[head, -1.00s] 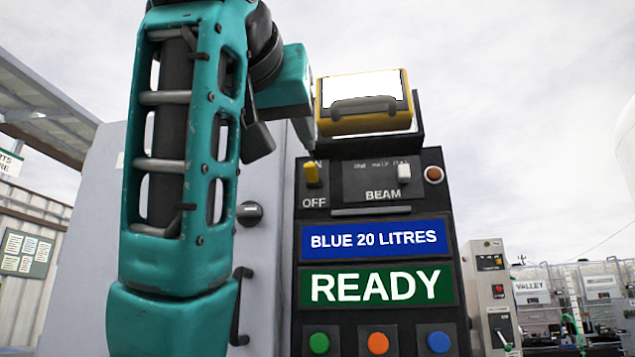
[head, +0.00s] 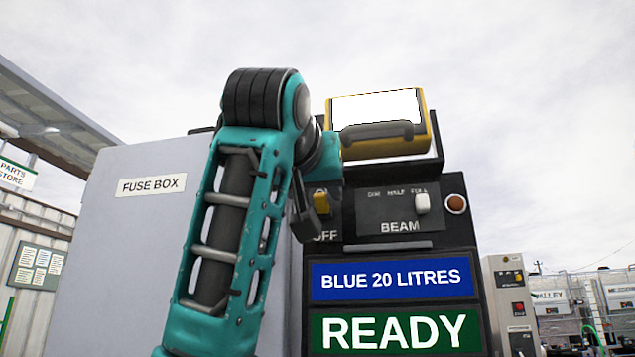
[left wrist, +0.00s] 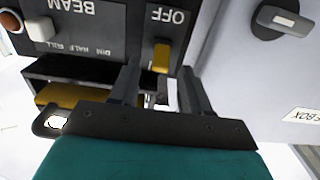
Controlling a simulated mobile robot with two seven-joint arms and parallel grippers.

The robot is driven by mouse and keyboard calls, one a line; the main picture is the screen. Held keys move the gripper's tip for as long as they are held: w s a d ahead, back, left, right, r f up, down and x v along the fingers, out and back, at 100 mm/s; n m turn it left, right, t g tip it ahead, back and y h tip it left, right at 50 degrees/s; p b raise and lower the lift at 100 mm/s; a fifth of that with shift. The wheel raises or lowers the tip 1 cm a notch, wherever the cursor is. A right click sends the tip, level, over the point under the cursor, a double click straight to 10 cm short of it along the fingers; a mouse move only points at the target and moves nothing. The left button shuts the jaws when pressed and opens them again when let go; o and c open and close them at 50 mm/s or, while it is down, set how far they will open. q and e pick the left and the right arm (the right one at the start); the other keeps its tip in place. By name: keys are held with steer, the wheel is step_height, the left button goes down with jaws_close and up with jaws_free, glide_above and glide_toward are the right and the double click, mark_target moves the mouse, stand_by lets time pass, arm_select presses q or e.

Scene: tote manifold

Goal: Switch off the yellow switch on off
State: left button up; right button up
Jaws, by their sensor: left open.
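The yellow switch (head: 321,202) is a small lever on the dark control panel (head: 455,228), just above the word OFF. It also shows in the left wrist view (left wrist: 161,57), which is upside down, at the end of its slot away from the OFF label. My left gripper (head: 303,222) is right beside the switch and partly covers the OFF label in the head view. In the left wrist view my left gripper (left wrist: 158,72) is open, with the switch appearing between its fingers. I cannot tell whether a finger touches it. My right gripper is not in view.
A white BEAM switch (head: 422,203) and a brown round button (head: 456,204) sit right of the yellow switch. A yellow lamp (head: 419,145) stands above the panel. The grey fuse box (head: 140,245) with its rotary knob (left wrist: 285,20) is close on the left.

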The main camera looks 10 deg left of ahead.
arm_select(q)
steer(key=shift+w, duration=0.7)
jaws_close()
